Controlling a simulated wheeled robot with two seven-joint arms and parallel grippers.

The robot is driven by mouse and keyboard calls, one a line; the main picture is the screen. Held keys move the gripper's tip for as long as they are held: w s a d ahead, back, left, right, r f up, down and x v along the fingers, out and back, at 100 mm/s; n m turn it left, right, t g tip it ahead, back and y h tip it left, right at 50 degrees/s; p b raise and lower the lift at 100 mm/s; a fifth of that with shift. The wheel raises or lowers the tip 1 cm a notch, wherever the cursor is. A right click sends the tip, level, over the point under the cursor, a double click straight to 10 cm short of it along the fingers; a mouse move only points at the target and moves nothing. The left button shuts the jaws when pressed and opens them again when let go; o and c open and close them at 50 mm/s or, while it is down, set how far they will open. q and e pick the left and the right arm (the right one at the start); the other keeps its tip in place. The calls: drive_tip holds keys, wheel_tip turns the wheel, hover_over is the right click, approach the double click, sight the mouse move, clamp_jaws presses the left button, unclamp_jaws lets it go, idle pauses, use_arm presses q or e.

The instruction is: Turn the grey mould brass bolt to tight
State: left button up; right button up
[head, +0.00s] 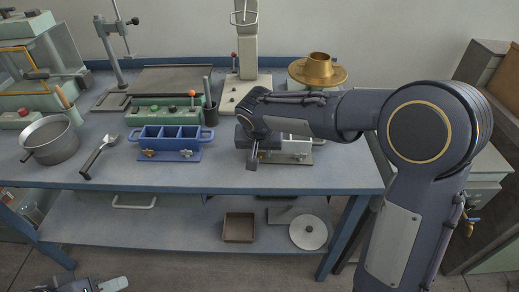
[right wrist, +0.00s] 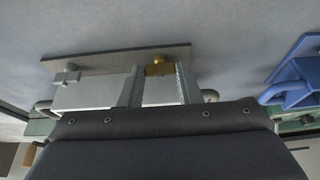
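The grey mould (head: 290,143) stands on the bench right of the blue mould, partly hidden by my right arm in the head view. In the right wrist view the grey mould (right wrist: 90,93) appears with its brass bolt (right wrist: 159,66) and a grey bolt (right wrist: 67,75) on its base plate. My right gripper (right wrist: 159,72) is open, its fingers on either side of the brass bolt, with a gap visible. In the head view the right gripper (head: 253,160) hides the brass bolt. A part of my left gripper (head: 112,285) shows at the bottom left edge; its fingers are unclear.
The bench front is clear.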

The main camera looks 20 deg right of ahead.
drive_tip(key=shift+c, duration=0.5)
drive_tip(key=shift+a+f+m+h+b, duration=0.15)
drive_tip(key=shift+m+h+b, duration=0.15)
drive_tip(key=shift+m+b, duration=0.3)
drive_tip(key=shift+w+m, duration=0.1)
drive_tip(key=shift+m, duration=0.4)
drive_tip(key=shift+m+g+h+b, duration=0.3)
drive_tip(key=shift+m+g+h, duration=0.2)
drive_tip(key=shift+m, duration=0.6)
drive_tip(key=shift+r, duration=0.2)
drive_tip(key=o, duration=1)
